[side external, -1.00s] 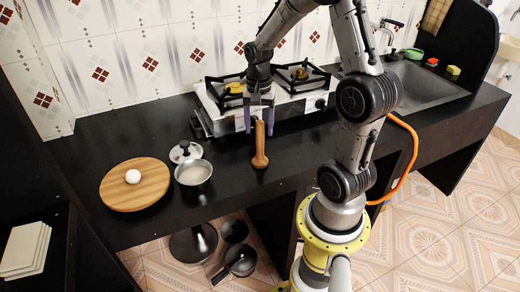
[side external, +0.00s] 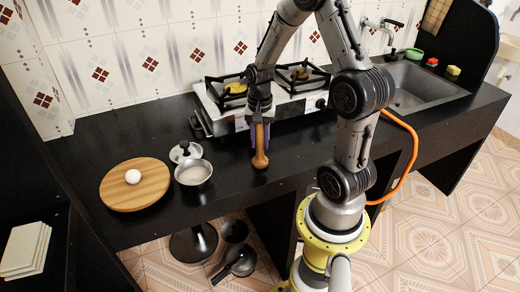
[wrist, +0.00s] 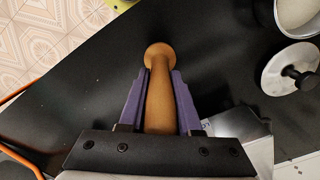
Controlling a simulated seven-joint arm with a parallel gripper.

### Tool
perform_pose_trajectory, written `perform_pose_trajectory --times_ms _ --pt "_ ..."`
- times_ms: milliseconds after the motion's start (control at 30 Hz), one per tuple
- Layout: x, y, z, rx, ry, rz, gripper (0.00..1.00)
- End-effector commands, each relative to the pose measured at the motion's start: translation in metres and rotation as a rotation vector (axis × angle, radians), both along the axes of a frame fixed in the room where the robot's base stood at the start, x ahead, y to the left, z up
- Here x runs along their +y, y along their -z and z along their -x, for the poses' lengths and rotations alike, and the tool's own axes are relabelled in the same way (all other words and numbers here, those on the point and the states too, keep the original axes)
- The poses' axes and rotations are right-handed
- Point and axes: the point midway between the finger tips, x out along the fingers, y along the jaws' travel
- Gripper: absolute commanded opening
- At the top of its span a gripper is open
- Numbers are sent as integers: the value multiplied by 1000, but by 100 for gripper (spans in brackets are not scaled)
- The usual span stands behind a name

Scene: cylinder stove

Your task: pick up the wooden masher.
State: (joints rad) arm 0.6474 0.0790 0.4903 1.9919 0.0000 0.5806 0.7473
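The wooden masher (side external: 260,160) stands near the front edge of the black counter, its rounded end toward the front. In the wrist view, its handle (wrist: 159,100) runs between the two purple fingers of my gripper (wrist: 159,75). My gripper (side external: 260,138) is low over the masher in the side view, with a finger close against each side of the handle. The fingers look closed on it, though the contact itself is hard to see. The masher's upper end is hidden by my gripper.
A two-burner stove (side external: 279,98) stands just behind my gripper. To the left are a pot (side external: 193,174), its lid (side external: 185,152) and a round wooden board (side external: 148,196) with a white ball (side external: 133,176). A sink (side external: 420,86) is at the right.

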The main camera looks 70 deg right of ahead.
Motion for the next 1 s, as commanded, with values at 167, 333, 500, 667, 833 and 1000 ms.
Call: perform_pose_trajectory --times_ms 167,333,500,667,833,1000 --pt "0 0 0 0 0 0 0" --pt "0 -1 0 -1 0 1 0" --pt "0 -1 0 -1 0 1 0" --pt "-1 -7 -1 -3 0 2 0" --pt "-1 -26 -1 -6 0 4 0" --pt "12 -56 15 -6 0 5 0"
